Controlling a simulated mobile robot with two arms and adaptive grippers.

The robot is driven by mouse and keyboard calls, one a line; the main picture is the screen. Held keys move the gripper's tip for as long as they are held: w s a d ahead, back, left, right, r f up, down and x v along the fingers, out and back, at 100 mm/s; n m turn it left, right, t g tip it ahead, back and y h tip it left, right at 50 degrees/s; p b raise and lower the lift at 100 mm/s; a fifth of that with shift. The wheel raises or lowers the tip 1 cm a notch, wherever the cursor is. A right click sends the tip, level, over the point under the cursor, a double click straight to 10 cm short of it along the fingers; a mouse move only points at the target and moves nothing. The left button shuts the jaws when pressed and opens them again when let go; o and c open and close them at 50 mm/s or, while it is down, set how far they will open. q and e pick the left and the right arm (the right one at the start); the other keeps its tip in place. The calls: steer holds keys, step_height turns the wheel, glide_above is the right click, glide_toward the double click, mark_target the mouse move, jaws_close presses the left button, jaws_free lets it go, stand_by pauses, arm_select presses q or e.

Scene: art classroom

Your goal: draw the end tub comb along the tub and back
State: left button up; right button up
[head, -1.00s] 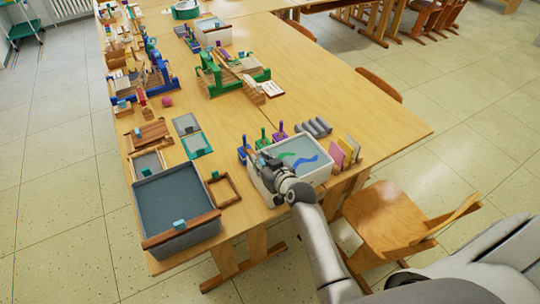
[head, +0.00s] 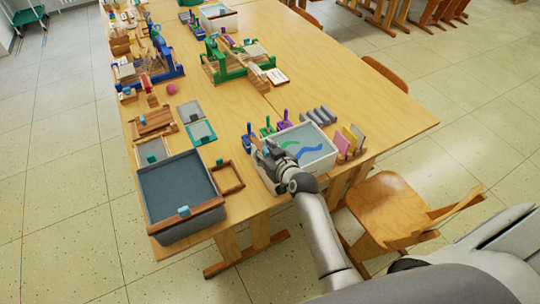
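A white-rimmed tub (head: 318,171) stands near the table's front right edge, with green and blue streaks on its grey surface. My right gripper (head: 266,153) is over the left end of this tub. Its fingers are small and dark, and I cannot tell if they are open or hold anything; any comb there is hidden. A larger grey tub (head: 198,229) stands at the left front corner, with a wooden comb bar (head: 160,220) bearing a teal grip lying across its near end. My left gripper is out of view.
Blue, green and purple upright tools (head: 267,127) stand behind the white tub, with grey rolls (head: 318,115) nearby. Coloured cards (head: 352,140) stand to its right. A wooden frame (head: 228,178) lies between the tubs. A chair (head: 385,205) stands by the table's right side.

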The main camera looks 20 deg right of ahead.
steer(key=a+v, duration=0.1)
steer(key=v, duration=1)
steer(key=shift+s+d+r, duration=0.15)
steer(key=shift+s+d, duration=0.25)
